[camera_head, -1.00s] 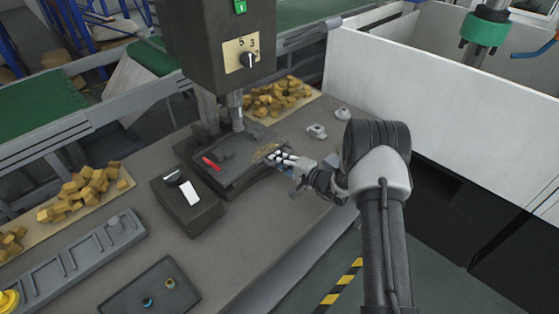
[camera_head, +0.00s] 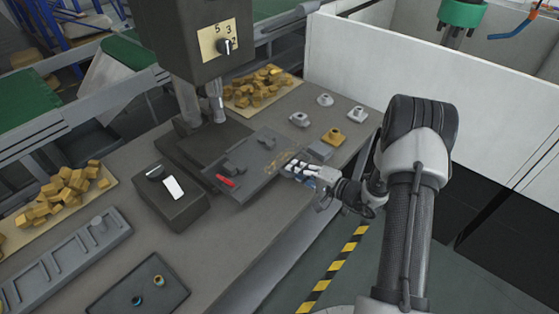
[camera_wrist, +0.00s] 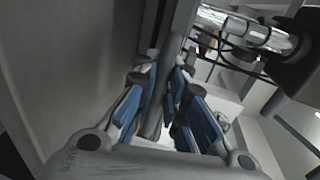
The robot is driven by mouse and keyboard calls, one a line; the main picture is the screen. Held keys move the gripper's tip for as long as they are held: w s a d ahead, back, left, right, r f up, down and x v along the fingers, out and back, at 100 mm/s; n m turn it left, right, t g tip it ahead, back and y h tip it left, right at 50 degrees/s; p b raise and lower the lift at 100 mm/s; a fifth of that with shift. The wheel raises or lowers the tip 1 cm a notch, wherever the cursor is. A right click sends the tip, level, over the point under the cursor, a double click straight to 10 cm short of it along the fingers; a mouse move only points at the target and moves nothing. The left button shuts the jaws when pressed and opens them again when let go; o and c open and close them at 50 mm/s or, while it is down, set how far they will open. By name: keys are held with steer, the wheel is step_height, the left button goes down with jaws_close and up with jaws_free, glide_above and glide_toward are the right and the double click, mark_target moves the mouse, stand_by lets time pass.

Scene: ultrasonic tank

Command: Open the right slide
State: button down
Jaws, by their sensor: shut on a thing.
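The slide is a flat dark grey plate (camera_head: 272,150) with a red handle piece (camera_head: 226,181) and a small dark block on it. It sits on the bench under the drill press and stands out to the right of its dark base (camera_head: 190,143). My gripper (camera_head: 292,167) is at the slide's right edge, shut on it. In the wrist view, the blue-padded fingers (camera_wrist: 165,75) close on a narrow grey edge. The exact contact is partly hidden by the fingers.
The drill press (camera_head: 190,40) rises behind the slide. A dark control box (camera_head: 175,205) stands to its left. Small metal parts (camera_head: 299,119) and a yellow part (camera_head: 333,138) lie to the right. A white wall (camera_head: 400,80) stands beyond the bench.

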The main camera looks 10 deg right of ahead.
steer(key=v, duration=0.2)
steer(key=f+v, duration=0.1)
steer(key=v, duration=0.2)
steer(key=shift+s+d, duration=0.1)
steer(key=shift+s, duration=0.05)
steer(key=c, duration=1.6)
jaws_free()
steer(key=shift+c, duration=0.2)
steer(key=v, duration=1.2)
